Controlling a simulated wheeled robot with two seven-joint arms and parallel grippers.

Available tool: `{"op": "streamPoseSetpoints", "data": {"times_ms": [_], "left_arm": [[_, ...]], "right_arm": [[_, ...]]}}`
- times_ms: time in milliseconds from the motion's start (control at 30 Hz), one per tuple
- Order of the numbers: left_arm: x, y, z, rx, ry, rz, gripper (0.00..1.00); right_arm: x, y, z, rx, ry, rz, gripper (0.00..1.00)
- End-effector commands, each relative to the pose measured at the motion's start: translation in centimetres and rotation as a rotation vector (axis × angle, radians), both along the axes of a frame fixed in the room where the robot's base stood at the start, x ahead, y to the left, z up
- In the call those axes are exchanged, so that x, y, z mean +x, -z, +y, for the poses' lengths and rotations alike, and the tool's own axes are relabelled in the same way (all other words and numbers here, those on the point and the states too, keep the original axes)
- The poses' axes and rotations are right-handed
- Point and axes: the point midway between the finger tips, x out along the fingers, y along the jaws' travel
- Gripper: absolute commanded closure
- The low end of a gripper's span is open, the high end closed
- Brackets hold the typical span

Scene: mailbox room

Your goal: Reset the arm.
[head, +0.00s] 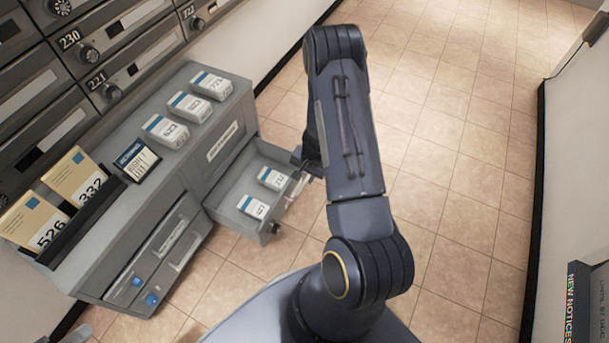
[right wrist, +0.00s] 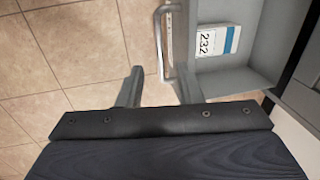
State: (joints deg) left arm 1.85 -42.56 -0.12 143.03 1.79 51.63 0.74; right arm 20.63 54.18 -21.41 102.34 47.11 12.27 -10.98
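My right arm reaches forward through the middle of the head view. Its gripper (head: 306,164) is partly hidden behind the forearm, beside the right end of the open drawer (head: 236,197). In the right wrist view the two fingers of the right gripper (right wrist: 158,86) are apart, with floor visible between them and nothing clearly held. The drawer's handle (right wrist: 161,40) lies just beyond the fingers; I cannot tell whether they touch it. My left gripper is not in view.
The drawer holds two small boxes, one (right wrist: 208,42) marked 232. Several boxes and yellow parcels (head: 76,178) stand on the grey cabinet (head: 185,85), below wall mailboxes (head: 60,60). Tiled floor (head: 440,130) is clear to the right, up to a wall (head: 580,150).

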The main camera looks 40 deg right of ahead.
Motion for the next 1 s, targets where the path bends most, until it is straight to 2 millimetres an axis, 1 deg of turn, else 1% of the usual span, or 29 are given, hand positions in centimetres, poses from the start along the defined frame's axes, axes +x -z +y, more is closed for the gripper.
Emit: {"op": "streamPoseSetpoints", "data": {"times_ms": [400,467,533,567,667,700,767,800,867,900,967,1000], "left_arm": [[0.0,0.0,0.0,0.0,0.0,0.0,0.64],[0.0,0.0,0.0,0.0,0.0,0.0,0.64],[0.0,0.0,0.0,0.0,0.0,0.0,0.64],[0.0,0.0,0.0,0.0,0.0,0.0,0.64],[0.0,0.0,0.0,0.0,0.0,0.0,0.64],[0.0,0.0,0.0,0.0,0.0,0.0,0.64],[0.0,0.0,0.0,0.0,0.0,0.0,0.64],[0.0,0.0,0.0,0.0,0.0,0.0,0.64],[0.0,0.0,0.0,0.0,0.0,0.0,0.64],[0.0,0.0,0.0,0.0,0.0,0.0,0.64],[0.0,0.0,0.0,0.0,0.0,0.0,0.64],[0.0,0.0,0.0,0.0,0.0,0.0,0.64]], "right_arm": [[0.0,0.0,0.0,0.0,0.0,-0.001,0.67],[0.2,-0.4,0.1,0.003,-0.004,-0.007,0.67],[0.8,-1.9,0.5,0.015,-0.016,-0.03,0.67],[1.1,-3.0,0.8,0.023,-0.025,-0.046,0.67],[2.4,-8.0,2.4,0.061,-0.083,-0.118,0.67],[2.8,-10.6,3.3,0.08,-0.116,-0.154,0.67],[2.9,-14.5,4.9,0.108,-0.174,-0.205,0.67],[2.7,-17.0,6.0,0.123,-0.217,-0.238,0.67],[2.1,-20.6,7.7,0.14,-0.282,-0.284,0.67],[1.4,-22.8,8.8,0.149,-0.328,-0.312,0.67],[0.1,-25.9,10.4,0.155,-0.399,-0.353,0.67],[-1.0,-27.8,11.4,0.156,-0.448,-0.376,0.67]]}}
